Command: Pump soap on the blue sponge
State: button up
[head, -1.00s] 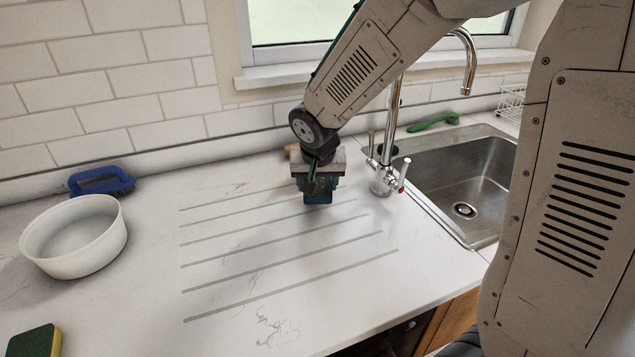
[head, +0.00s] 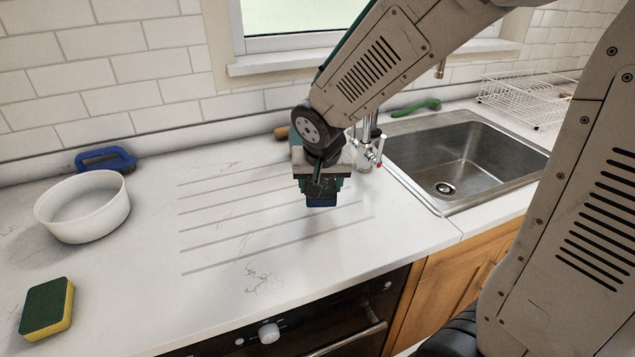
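My gripper (head: 321,192) points down over the grooved part of the white counter, in front of the tap. A small dark blue block, which looks like the blue sponge (head: 321,201), shows at the fingertips. My gripper appears shut on it and holds it above the counter. Most of the sponge's upper part is hidden by the gripper. I see no soap pump in this view; my arm hides part of the area behind it.
A white bowl (head: 84,212) and a blue brush (head: 105,158) stand at left. A green and yellow sponge (head: 46,308) lies front left. The sink (head: 462,160), tap (head: 368,150), green brush (head: 416,108) and wire rack (head: 525,95) are at right. The grooved counter is clear.

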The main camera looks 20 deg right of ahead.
aim_at(321, 212)
jog(key=shift+f, duration=2.45)
jog(key=o, duration=0.4)
jog(key=shift+r, duration=0.25)
jog(key=c, duration=0.4)
jog(key=shift+r, duration=3.5)
